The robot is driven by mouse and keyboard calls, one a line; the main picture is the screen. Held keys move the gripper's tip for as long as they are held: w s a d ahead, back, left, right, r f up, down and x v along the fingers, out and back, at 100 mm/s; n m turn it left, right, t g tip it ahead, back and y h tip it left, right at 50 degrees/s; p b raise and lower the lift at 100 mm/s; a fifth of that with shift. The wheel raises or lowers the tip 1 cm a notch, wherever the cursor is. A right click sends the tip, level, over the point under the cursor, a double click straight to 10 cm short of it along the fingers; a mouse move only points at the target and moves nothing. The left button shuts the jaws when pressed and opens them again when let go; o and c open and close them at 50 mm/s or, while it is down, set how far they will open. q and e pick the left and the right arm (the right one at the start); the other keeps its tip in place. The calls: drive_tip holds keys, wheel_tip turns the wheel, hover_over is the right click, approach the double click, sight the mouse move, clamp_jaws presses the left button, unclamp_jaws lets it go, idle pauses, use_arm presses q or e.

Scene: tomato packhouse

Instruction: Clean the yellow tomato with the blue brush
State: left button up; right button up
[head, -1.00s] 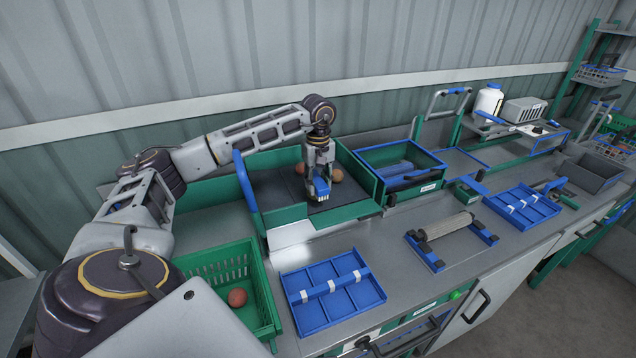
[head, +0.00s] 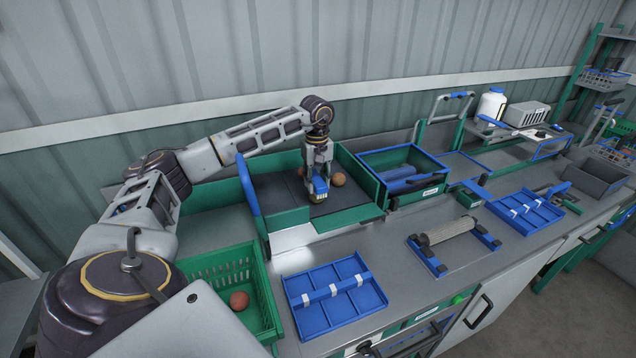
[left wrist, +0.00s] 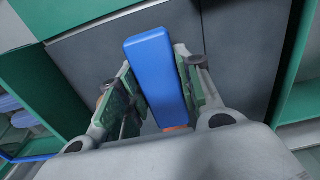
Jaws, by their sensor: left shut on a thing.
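My left gripper (head: 318,183) points down over the dark bed of the green-sided sorting station (head: 350,212). It is shut on the blue brush (left wrist: 155,72), whose long blue back lies between the fingers in the left wrist view. In the head view the blue brush (head: 320,185) is low over the bed, with a small yellowish patch directly under it. I cannot tell whether that patch is bristles or the yellow tomato. An orange-red tomato (head: 338,179) lies just right of the gripper. Another tomato is partly hidden behind the gripper. My right gripper is out of view.
A green basket (head: 262,285) at the front left holds a reddish tomato (head: 239,300). A blue divided tray (head: 345,317) and a roller on a blue stand (head: 447,228) are on the grey bench. A green-and-blue bin (head: 418,190) stands right of the station.

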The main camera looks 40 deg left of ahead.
use_arm(q)
drive_tip(key=shift+w+a, duration=0.25)
drive_tip(key=shift+a, duration=0.3)
drive_tip(key=shift+a, duration=0.1)
drive_tip(key=shift+d, duration=0.2)
idle(0.3)
drive_tip(key=shift+s+d, duration=0.35)
drive_tip(key=shift+d, duration=0.25)
drive_tip(key=shift+s+d, duration=0.35)
drive_tip(key=shift+d, duration=0.3)
drive_tip(key=shift+s+d, duration=0.2)
drive_tip(key=shift+d, duration=0.25)
